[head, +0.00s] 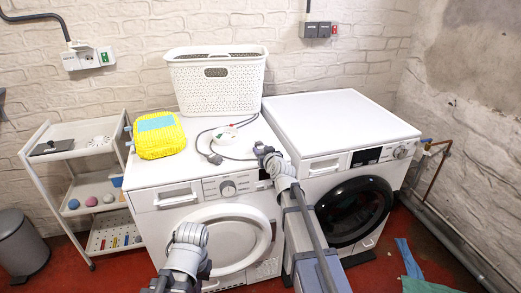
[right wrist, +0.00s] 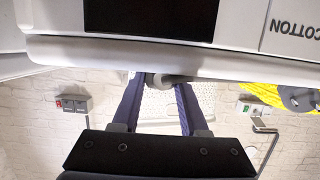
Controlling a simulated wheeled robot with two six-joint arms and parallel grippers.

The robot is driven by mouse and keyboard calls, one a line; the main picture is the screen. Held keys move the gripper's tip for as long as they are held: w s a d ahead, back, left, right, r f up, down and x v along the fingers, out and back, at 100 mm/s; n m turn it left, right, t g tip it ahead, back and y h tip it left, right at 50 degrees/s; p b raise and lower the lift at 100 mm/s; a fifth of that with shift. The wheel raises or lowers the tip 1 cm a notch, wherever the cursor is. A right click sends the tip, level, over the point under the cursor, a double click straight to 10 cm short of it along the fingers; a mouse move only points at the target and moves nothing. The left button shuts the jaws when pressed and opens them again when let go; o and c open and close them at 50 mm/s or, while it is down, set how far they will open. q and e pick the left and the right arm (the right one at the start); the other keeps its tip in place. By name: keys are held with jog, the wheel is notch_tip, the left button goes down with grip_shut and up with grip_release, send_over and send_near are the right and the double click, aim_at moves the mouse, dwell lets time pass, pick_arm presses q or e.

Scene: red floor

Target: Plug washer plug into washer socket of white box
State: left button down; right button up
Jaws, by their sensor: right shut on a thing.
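The white box (head: 88,58) is on the back wall at upper left, with a green part at its right end. It also shows upside down in the right wrist view (right wrist: 254,108). A grey plug (head: 213,157) lies on the left washer, its cord trailing right; in the right wrist view it is a grey disc with pins (right wrist: 300,98). My right gripper (head: 264,151) is over the left washer's front right corner. In the right wrist view its fingers (right wrist: 160,84) are shut on a small grey thing (right wrist: 158,79), mostly hidden. My left gripper (head: 190,236) is low at front; its fingers cannot be made out.
The left washer (head: 168,202) holds a white basket (head: 217,82), a yellow pad (head: 158,135) and a round white piece (head: 224,135) with cord. The right washer (head: 340,118) has a clear top. A shelf cart (head: 75,145) stands left. A grey switch box (head: 318,30) is on the wall.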

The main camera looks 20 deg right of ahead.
grip_shut()
jog(key=shift+s, duration=0.15)
jog(key=shift+s+f+b, duration=0.2)
jog(key=shift+s+f, duration=0.05)
jog(key=shift+s, duration=0.85)
jog(key=shift+s+f+b, duration=0.2)
jog(key=shift+s+f, duration=0.05)
jog(key=shift+s, duration=0.85)
jog(key=shift+s+d+f, duration=0.1)
jog(key=shift+s, duration=0.8)
notch_tip(320, 180, up, 6)
jog(key=p, duration=0.6)
jog(key=shift+w, duration=0.3)
